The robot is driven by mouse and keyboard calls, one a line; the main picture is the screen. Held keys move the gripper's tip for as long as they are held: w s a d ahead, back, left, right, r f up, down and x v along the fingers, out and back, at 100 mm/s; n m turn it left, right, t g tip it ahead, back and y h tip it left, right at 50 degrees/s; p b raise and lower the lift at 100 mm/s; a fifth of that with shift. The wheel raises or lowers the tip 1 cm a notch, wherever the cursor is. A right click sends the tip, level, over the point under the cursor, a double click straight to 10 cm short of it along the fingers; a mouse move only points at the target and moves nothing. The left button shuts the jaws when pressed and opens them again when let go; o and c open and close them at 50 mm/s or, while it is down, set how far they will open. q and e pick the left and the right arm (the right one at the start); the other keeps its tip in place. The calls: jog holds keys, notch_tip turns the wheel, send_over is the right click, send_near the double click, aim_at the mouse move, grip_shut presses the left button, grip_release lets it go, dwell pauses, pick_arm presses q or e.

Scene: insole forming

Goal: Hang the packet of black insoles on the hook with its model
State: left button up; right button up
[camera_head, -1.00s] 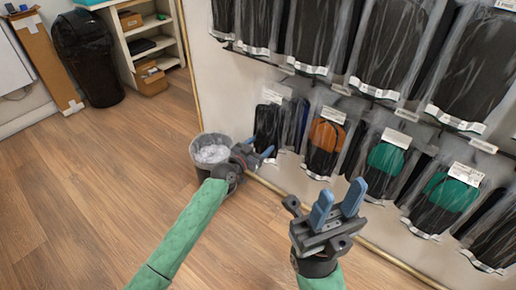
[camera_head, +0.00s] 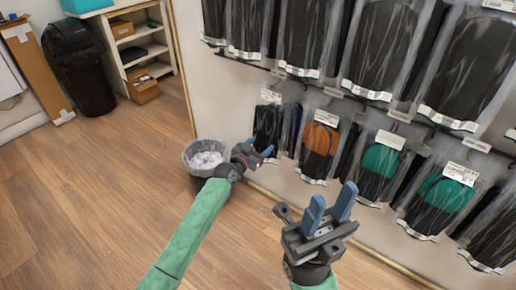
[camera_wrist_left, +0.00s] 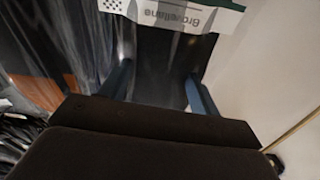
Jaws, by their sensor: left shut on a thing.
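My left gripper (camera_head: 262,149) is low in front of the wall display, at the lower end of a packet of black insoles (camera_head: 267,122) in the head view. In the left wrist view, its blue fingers (camera_wrist_left: 160,92) are shut on a black plastic-wrapped packet (camera_wrist_left: 165,65) with a white strip. The lettering on that strip is upside down. I cannot tell from the head view exactly which packet is held. My right gripper (camera_head: 332,207) is open and empty, fingers pointing up, in front of the wall. The hooks are mostly hidden behind packets and tags.
Orange-and-black (camera_head: 320,142) and green-and-black packets (camera_head: 380,160) hang in the lower row, with larger black packets (camera_head: 310,40) above. A waste bin (camera_head: 207,158) stands on the floor left of my left gripper. A shelf (camera_head: 135,45) stands further back. The wooden floor at left is clear.

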pick_arm(q)
jog(key=shift+w+d+f+b, duration=0.35)
jog(key=shift+w+d+b, duration=0.05)
jog(key=shift+w, duration=0.1)
jog(key=shift+w+f, duration=0.1)
jog(key=shift+f, duration=0.1)
dwell(0.8)
jog(key=o, duration=1.1)
jog(key=p+v, duration=0.1)
jog(key=v, duration=0.6)
jog(key=shift+s+a, duration=0.25)
jog(key=shift+s, duration=0.05)
